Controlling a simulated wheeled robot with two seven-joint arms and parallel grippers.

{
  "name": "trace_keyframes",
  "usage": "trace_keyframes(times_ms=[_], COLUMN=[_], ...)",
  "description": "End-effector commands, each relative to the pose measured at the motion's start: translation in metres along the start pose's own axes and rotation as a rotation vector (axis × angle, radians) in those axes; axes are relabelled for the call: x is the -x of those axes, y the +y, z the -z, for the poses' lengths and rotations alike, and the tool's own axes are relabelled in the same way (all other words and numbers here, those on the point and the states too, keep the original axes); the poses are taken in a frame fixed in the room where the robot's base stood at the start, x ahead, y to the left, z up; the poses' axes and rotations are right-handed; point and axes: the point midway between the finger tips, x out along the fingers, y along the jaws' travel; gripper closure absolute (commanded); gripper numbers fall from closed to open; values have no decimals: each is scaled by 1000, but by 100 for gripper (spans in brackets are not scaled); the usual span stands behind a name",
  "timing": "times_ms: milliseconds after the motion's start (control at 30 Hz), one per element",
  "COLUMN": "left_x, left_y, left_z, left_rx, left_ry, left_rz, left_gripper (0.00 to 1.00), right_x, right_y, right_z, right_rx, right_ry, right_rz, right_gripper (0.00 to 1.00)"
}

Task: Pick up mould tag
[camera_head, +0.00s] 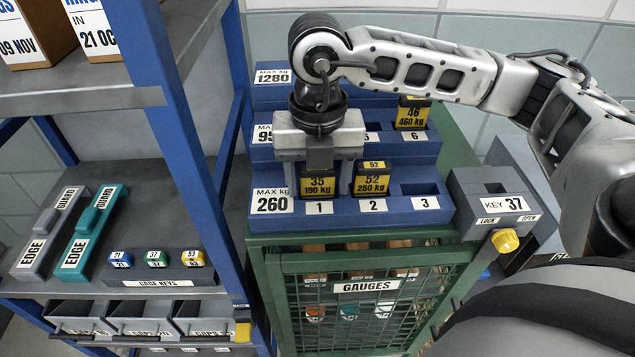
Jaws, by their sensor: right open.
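Black-and-yellow mould tags stand in a blue stepped rack (430,218). The tag marked 35, 190 kg (318,186) is at position 1 of the lowest step, marked MAX kg 260. The tag marked 52, 250 kg (371,184) stands at position 2, and position 3 looks empty. The tag marked 46, 460 kg (412,114) is at position 6 on the middle step. My right gripper (319,172) points down over tag 35, open, with its fingers on either side of the tag's upper part. Whether they touch it is unclear. My left gripper is out of view.
A green GAUGES cage (262,300) is under the rack. A grey key box (490,185) with a yellow knob (505,241) stands at right. The left shelf (150,190) holds EDGE GUARD pieces (95,228), cage keys (156,258) and bins (138,320). A blue post (180,130) rises left of the rack.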

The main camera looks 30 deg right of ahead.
Motion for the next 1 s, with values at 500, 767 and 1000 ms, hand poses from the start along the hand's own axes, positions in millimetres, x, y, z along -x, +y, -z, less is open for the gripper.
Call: trace_keyframes(times_ms=[500,767,1000], left_x=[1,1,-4], left_y=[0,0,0], left_z=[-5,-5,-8], left_rx=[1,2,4], left_ry=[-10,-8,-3], left_rz=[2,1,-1], left_gripper=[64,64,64], right_x=[-2,1,27], right_y=[0,0,2], right_z=[0,0,-1], right_rx=[1,0,2], right_ry=[-1,-2,-4], right_rz=[-2,-2,-7], right_gripper=[75,75,75])
